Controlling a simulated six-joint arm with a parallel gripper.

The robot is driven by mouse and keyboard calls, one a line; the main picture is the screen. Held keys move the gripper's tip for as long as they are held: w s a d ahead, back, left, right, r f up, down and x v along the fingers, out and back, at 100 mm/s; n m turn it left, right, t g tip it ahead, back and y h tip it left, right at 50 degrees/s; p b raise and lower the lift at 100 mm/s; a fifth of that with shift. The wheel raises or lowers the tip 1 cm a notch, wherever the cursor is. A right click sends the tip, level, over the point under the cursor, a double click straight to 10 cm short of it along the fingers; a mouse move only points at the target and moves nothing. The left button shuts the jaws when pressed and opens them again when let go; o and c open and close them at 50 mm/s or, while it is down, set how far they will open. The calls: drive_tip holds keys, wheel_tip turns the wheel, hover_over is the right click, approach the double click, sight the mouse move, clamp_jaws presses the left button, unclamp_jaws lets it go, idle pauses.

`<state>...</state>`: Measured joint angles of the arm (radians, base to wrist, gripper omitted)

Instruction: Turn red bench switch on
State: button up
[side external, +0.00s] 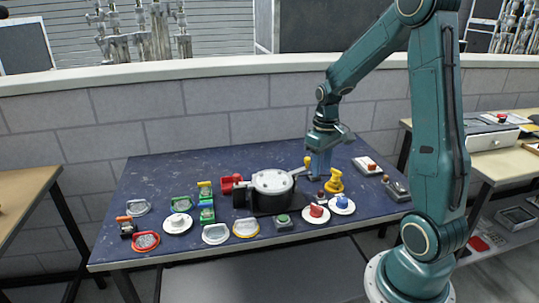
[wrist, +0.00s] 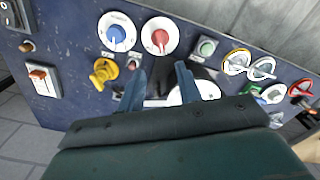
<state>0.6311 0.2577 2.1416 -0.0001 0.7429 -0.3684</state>
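A white box with a red rocker-like top (side external: 367,165) lies at the right back of the blue bench (side external: 150,185); in the wrist view the white box (wrist: 41,80) is at the left. A red dial on a white disc (side external: 316,213) sits near the front edge and shows at the top of the wrist view (wrist: 160,36). I cannot tell which is the named switch, or its setting. My gripper (side external: 319,176) points down above the bench, beside the yellow-ball lever. In the wrist view its two fingers (wrist: 160,72) are apart, with nothing seen held.
A blue dial (side external: 342,206) and a yellow fitting (side external: 335,182) stand close to my gripper. A round white-topped device (side external: 272,182) with a lever is to its left. A block wall stands behind.

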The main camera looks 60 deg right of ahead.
sight(317, 206)
drive_tip(key=shift+f, duration=0.1)
drive_tip(key=shift+f, duration=6.8)
clamp_jaws()
